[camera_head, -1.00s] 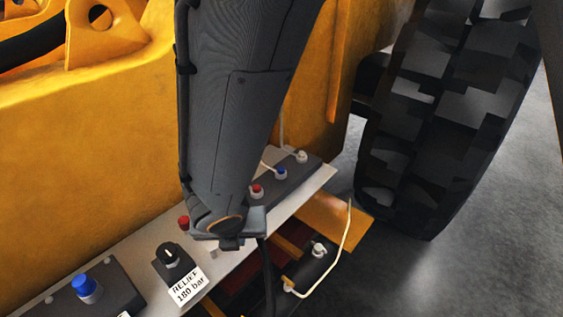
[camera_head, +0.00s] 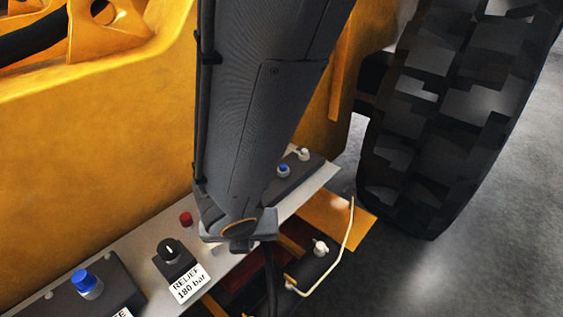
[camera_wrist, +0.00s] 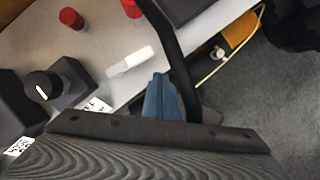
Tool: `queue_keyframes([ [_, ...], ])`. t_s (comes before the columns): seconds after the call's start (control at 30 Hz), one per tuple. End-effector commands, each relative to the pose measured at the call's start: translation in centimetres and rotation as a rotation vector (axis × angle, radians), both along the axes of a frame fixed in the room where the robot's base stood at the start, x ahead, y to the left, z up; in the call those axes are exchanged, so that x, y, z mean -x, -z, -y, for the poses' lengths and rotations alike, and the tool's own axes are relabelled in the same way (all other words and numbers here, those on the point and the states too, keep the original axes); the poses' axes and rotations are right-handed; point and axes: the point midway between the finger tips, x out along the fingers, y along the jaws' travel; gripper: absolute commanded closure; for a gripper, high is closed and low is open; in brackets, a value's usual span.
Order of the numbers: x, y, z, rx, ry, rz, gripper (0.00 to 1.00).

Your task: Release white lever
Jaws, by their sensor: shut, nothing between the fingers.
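A white lever (camera_wrist: 131,62), a short pale bar, lies along the pale panel (camera_wrist: 95,40) in the wrist view. My gripper (camera_wrist: 160,97) shows there as two blue fingertips, pressed together and empty. It is just below and right of the lever's near end in the picture, and a small gap shows between them. I cannot tell its height above the panel. In the head view my arm and wrist hide most of the lever's area and the fingertips.
A black relief knob (camera_head: 170,250) and blue knob (camera_head: 85,280) stand on the panel's left. A red cap (camera_head: 186,218) is beside my wrist. A black cable crosses near my fingers. A white knob (camera_head: 320,248) and pale wire (camera_head: 340,250) lie right. A large tyre (camera_head: 455,120) stands beyond.

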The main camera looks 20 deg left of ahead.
Motion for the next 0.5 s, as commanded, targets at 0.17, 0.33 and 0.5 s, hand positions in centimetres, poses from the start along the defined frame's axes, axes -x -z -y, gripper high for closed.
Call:
queue_keyframes([
  [0.17,1.3,-2.5,1.9,-0.003,-0.001,0.000,1.00],
  [0.33,1.9,-5.8,3.2,-0.003,0.007,-0.001,1.00],
  [0.5,2.4,-8.1,4.1,0.000,0.009,-0.001,1.00],
])
